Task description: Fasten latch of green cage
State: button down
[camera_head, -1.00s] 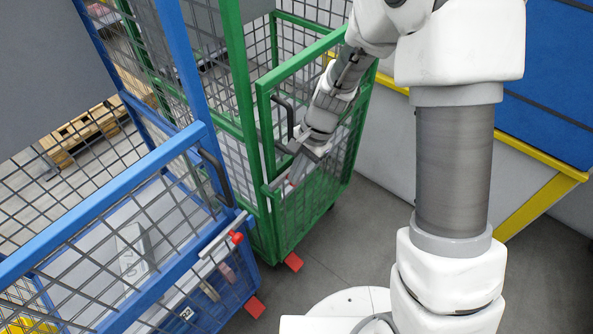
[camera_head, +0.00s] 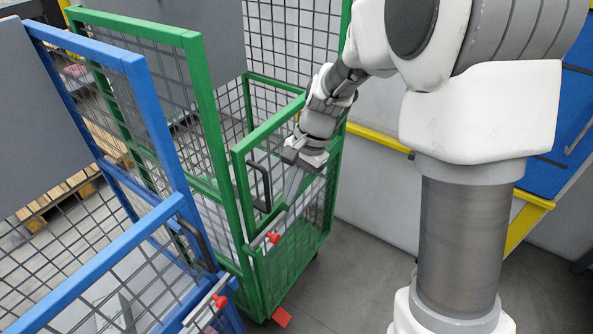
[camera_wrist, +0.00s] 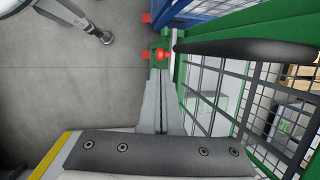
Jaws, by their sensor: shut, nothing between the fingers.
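The green cage (camera_head: 205,112) stands in the middle of the head view, its front door panel (camera_head: 241,182) up against the corner post. Its latch is a grey bar with a red knob (camera_head: 273,238), near the door's left edge; the red knob (camera_wrist: 165,55) also shows in the wrist view. I cannot tell whether the bolt sits in the post. My gripper (camera_head: 289,200) points down at the door front, just above and right of the knob. In the wrist view its closed fingers (camera_wrist: 158,75) end close to the knob, with nothing between them. Contact is unclear.
A black door handle (camera_head: 262,187) is beside my gripper; in the wrist view this handle (camera_wrist: 250,48) lies close on the right. A blue cage (camera_head: 105,255) with its own red-knobbed latch (camera_head: 220,301) stands close at left. A yellow-edged barrier (camera_head: 375,140) is behind. Floor at front right is clear.

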jog(key=shift+v, duration=2.4)
jog(key=s+d+r+n+t+h+p, duration=0.1)
jog(key=s+d+r+n+t+p, duration=0.1)
jog(key=s+r, duration=0.5)
jog(key=s+d+r+n+t+h+p, duration=0.2)
jog(key=s+d+r+n+t, duration=0.2)
jog(key=s+d+r, duration=0.4)
jog(key=shift+s+n+t, duration=0.4)
jog(key=shift+s+n, duration=0.5)
jog(key=shift+s, duration=0.45)
jog(key=shift+d, duration=0.15)
